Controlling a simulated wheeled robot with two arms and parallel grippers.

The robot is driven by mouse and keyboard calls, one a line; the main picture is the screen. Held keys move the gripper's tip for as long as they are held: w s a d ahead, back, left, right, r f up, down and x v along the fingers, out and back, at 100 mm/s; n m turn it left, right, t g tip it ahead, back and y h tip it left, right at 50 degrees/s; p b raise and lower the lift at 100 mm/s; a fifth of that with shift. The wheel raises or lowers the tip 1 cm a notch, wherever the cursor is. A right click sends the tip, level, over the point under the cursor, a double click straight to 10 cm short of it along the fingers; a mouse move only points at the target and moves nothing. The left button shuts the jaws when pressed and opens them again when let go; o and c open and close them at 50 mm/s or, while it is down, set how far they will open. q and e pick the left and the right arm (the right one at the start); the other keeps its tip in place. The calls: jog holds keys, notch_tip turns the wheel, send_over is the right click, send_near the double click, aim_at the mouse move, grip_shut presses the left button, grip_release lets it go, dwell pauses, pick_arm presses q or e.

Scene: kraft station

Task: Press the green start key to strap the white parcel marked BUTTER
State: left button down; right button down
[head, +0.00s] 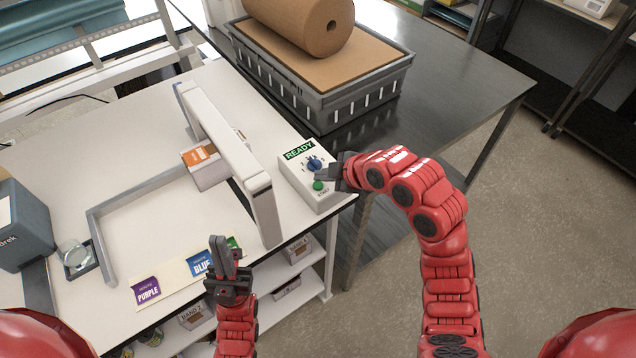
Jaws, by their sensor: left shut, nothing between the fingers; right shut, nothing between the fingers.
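The green start key (318,185) is on a pale control box (311,178) at the right of the white table, below a blue knob (314,164). A green READY sign (299,149) tops the box. My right gripper (319,178) is shut and empty, its tips just above the green key in the picture; I cannot tell if they touch. A white parcel (208,176) with an orange label sits at the grey strapping arch (229,146); its lettering is too small to read. My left gripper (218,240) is shut and empty near the table's front edge.
PURPLE (146,291) and BLUE (200,265) cards lie along the front edge, with a green card partly hidden. A grey L-shaped rail (99,240) borders a clear tabletop area. A grey crate (320,111) with a brown paper roll (300,20) stands behind the control box.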

jog(key=shift+f, duration=0.1)
dwell(0.4)
jog(key=shift+f+b, duration=0.35)
jog(key=shift+b, duration=0.35)
jog(key=shift+f+b, duration=0.45)
jog(key=shift+b, duration=0.1)
dwell(0.4)
jog(key=shift+r, duration=0.9)
notch_tip(320, 180, up, 5)
jog(key=shift+f+p, duration=0.1)
jog(key=shift+p, duration=0.6)
dwell(0.3)
